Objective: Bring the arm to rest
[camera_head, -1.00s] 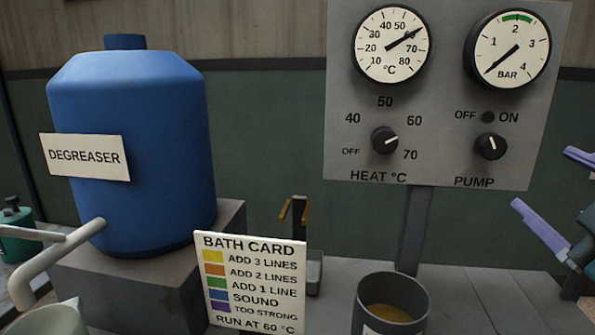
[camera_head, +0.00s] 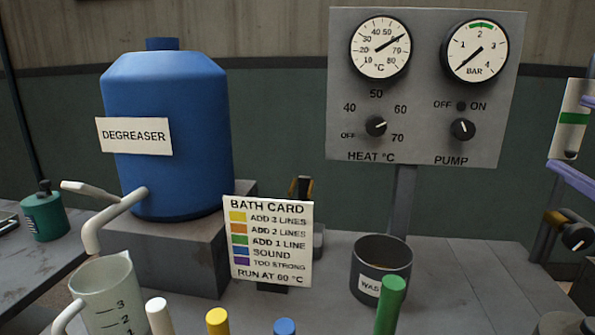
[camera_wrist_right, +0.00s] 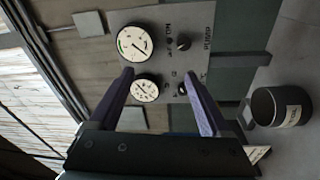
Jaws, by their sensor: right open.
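My right gripper (camera_head: 568,134) is at the right edge of the head view, with its two purple fingers apart and only partly in frame. In the right wrist view my right gripper (camera_wrist_right: 156,78) is open, with nothing between its fingers but the distant gauge panel. It appears clear of the panel and the bench. My left gripper is in neither view.
The grey panel (camera_head: 345,100) carries two gauges and two knobs. A blue degreaser tank (camera_head: 168,90), bath card (camera_head: 300,215), dark waste cup (camera_head: 365,262), measuring jug (camera_head: 95,290) and several coloured-capped items stand on the bench. A green-banded tube (camera_head: 574,118) is beside the right gripper.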

